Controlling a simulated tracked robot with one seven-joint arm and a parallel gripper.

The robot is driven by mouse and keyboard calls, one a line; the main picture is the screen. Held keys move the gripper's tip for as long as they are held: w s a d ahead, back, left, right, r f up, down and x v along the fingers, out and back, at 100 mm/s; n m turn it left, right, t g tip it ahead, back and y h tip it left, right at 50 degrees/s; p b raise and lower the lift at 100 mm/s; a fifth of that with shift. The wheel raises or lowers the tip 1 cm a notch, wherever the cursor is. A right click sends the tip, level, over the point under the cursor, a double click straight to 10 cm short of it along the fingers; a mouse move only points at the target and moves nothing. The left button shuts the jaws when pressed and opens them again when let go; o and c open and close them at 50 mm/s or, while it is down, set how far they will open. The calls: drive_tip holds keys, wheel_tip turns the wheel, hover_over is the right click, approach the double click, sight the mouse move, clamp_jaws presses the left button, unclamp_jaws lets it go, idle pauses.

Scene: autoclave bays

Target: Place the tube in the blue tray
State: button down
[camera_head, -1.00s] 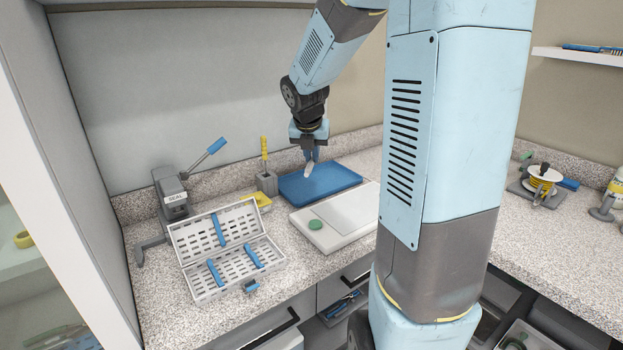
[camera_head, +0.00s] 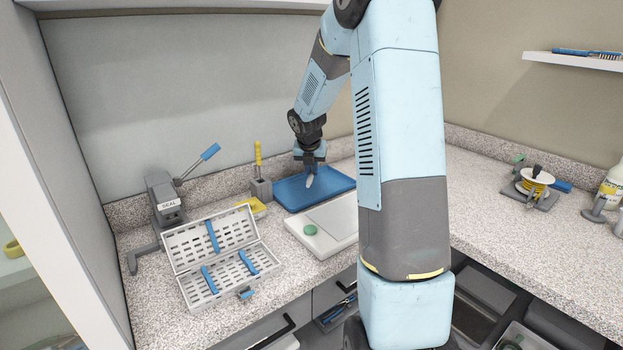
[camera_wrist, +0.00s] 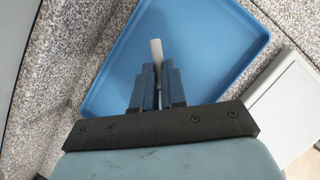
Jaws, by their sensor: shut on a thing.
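The blue tray (camera_head: 290,194) lies flat on the speckled counter near the back wall. My gripper (camera_head: 311,168) points down over the tray's middle. It is shut on a whitish tube (camera_head: 309,181), which sticks out below the fingers. In the wrist view the gripper (camera_wrist: 158,72) holds the pale tube (camera_wrist: 156,50) between its dark blue fingers, with the blue tray (camera_wrist: 205,30) behind it. The tube's other end is hidden between the fingers. I cannot tell whether its tip touches the tray floor.
A white board (camera_head: 325,235) with a green disc (camera_head: 310,230) lies in front of the tray. An open perforated cassette (camera_head: 222,268), a sealer (camera_head: 163,200) and a grey holder (camera_head: 261,189) with a yellow-handled tool stand to the left.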

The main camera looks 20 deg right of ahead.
sight(312, 173)
drive_tip(key=shift+w+d+f, duration=0.15)
drive_tip(key=shift+w+f, duration=0.05)
drive_tip(key=shift+f, duration=0.1)
wheel_tip(312, 173, down, 3)
drive_tip(key=shift+w+f, duration=0.1)
drive_tip(key=shift+f, duration=0.1)
drive_tip(key=shift+d, duration=0.1)
drive_tip(key=shift+f, duration=0.2)
